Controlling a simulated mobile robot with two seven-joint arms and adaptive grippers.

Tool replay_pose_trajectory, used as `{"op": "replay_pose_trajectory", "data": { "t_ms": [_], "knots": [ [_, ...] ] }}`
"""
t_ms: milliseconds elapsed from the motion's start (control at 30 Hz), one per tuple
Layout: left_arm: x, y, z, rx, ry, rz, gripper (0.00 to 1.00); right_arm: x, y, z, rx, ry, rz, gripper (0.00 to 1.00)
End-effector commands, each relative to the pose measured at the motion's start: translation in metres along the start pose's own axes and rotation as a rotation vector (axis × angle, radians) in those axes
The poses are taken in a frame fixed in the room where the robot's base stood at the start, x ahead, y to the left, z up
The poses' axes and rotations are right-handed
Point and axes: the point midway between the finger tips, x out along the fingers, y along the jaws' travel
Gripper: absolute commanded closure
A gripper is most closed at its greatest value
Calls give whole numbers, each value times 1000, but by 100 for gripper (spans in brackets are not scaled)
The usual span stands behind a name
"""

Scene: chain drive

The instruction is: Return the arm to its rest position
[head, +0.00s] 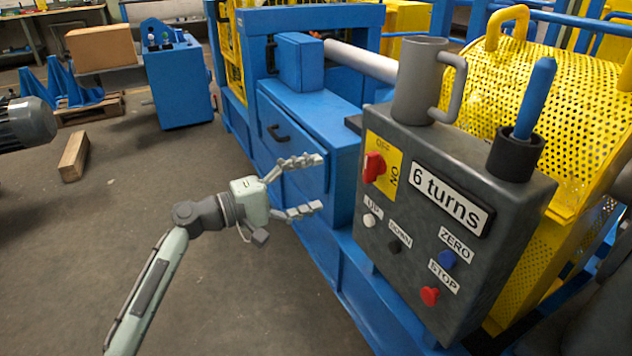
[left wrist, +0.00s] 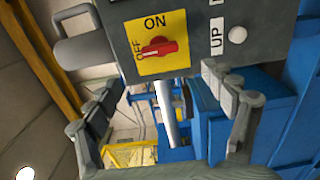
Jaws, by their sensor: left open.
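My left gripper (head: 322,182) is open and empty in the head view. It is in the air left of the grey control box (head: 440,270), apart from it. In the left wrist view its two fingers (left wrist: 165,110) are spread, with the box beyond them. The box carries a red rotary switch (head: 374,167) on a yellow ON/OFF plate, which also shows in the left wrist view (left wrist: 158,47). A "6 turns" label and UP, DOWN, ZERO and STOP buttons are on its face. My right gripper is not in view.
A grey mug (head: 418,85) and a black holder (head: 514,157) with a blue pen stand on the box. The blue machine frame (head: 310,150) is behind my gripper. A yellow perforated guard (head: 560,100) is at right. Open floor (head: 80,240) lies left, with a wooden block (head: 74,157).

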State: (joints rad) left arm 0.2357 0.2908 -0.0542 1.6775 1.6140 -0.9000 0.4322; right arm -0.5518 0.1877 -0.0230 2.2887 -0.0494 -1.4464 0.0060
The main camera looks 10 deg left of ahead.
Motion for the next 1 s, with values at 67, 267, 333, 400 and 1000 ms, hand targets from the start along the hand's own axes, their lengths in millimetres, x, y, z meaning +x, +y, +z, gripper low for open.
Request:
{"op": "replay_pose_trajectory", "data": {
  "t_ms": [67, 267, 333, 400, 1000],
  "knots": [
    [-1, -6, 2, 9, 1, -16, 17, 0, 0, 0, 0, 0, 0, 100],
    [-19, -87, 32, 158, 1, -244, 17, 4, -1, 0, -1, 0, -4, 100],
    [-38, -133, 48, 248, -9, -386, 17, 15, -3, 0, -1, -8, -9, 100],
    [-64, -178, 65, 343, -29, -540, 17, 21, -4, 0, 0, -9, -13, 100],
    [-317, -321, 150, 845, -342, -1526, 17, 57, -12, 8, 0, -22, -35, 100]
  ]
}}
